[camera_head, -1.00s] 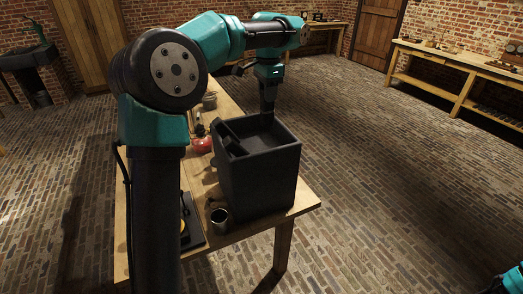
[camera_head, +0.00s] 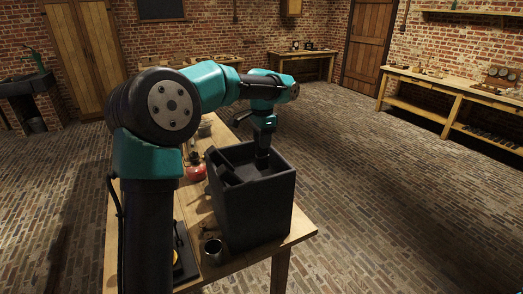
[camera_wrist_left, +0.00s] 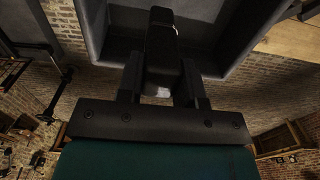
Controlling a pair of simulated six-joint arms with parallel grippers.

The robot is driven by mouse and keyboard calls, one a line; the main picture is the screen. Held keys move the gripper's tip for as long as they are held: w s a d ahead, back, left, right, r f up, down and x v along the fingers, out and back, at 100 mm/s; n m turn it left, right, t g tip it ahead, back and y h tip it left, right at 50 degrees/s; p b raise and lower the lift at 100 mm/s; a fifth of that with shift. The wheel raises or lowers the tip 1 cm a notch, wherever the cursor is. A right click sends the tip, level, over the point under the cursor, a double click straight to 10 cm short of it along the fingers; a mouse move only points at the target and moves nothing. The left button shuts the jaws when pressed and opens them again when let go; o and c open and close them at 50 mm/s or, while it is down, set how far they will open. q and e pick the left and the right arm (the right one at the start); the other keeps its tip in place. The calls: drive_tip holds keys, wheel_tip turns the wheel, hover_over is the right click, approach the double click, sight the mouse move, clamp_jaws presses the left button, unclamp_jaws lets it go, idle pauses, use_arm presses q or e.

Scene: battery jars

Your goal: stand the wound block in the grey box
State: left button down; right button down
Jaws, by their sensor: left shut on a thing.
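The grey box (camera_head: 252,212) is a dark, tall, open-topped box on the wooden table. My left gripper (camera_head: 263,160) points down at its opening, toward the far right part; I cannot tell how deep the fingertips reach. In the left wrist view the gripper (camera_wrist_left: 162,88) is shut on a dark block (camera_wrist_left: 162,58) with a small pale patch near the fingers, seemingly the wound block. My right gripper is out of view.
A red object (camera_head: 196,173) lies left of the box. A metal cup (camera_head: 213,250) stands by its near left corner. The table (camera_head: 272,245) is narrow, with its right edge close by.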

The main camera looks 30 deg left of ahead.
use_arm(q)
drive_tip(key=shift+f, duration=1.85)
drive_tip(key=shift+f, duration=0.1)
drive_tip(key=c, duration=0.8)
unclamp_jaws()
wheel_tip(320, 180, up, 12)
drive_tip(key=shift+r, duration=0.15)
